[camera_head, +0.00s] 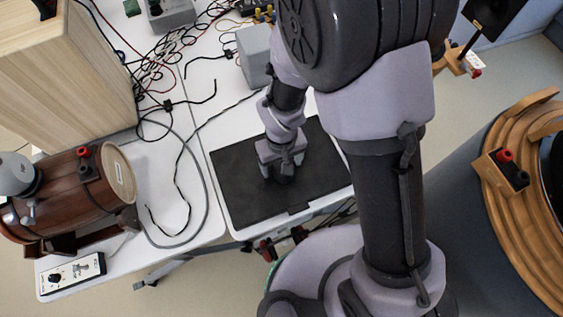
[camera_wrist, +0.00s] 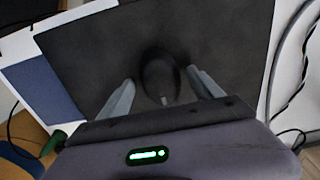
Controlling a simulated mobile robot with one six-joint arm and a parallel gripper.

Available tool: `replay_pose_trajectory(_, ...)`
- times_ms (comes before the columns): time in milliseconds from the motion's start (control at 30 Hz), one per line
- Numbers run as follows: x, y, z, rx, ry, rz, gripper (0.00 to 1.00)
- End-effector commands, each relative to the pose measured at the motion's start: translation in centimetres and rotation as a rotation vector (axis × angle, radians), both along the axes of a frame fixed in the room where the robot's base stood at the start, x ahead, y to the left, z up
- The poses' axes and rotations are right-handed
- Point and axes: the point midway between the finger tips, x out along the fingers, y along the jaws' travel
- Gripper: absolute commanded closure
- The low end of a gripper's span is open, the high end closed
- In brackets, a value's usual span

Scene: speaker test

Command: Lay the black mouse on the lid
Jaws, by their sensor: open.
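The lid (camera_head: 236,187) is a flat black panel on the white table in the head view. It fills much of the wrist view (camera_wrist: 90,55). The black mouse (camera_wrist: 160,73) is a dark rounded shape on the lid, between my two fingers. My gripper (camera_head: 283,168) is low over the middle of the lid and points down. In the wrist view its fingers (camera_wrist: 161,80) are open, one on each side of the mouse, with a gap on both sides. In the head view my gripper mostly hides the mouse.
A wooden barrel-shaped speaker (camera_head: 70,195) and a pale wood cabinet (camera_head: 70,75) stand at the left. Loose cables (camera_head: 178,180) lie left of the lid. A grey box (camera_head: 253,58) stands behind it. A round wooden rim (camera_head: 500,170) is at the right.

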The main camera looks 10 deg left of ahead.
Motion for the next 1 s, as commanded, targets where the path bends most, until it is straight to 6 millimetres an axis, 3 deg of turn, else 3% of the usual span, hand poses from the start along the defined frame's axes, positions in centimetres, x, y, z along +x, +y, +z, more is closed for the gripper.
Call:
replay_pose_trajectory(300,0.1,0.1,9.2,0.002,-0.003,0.000,0.25)
replay_pose_trajectory(433,0.0,0.1,11.2,0.002,-0.003,-0.001,0.25)
replay_pose_trajectory(633,0.1,0.0,11.9,0.002,-0.003,-0.002,0.25)
replay_pose_trajectory(700,0.4,-0.5,13.1,0.016,-0.016,-0.036,0.25)
replay_pose_trajectory(767,1.1,-1.8,15.9,0.046,-0.049,-0.113,0.25)
replay_pose_trajectory(867,1.4,-5.9,22.7,0.129,-0.132,-0.324,0.25)
replay_pose_trajectory(900,0.9,-7.8,25.3,0.166,-0.169,-0.418,0.25)
replay_pose_trajectory(1000,-1.5,-11.9,30.6,0.261,-0.260,-0.634,0.25)
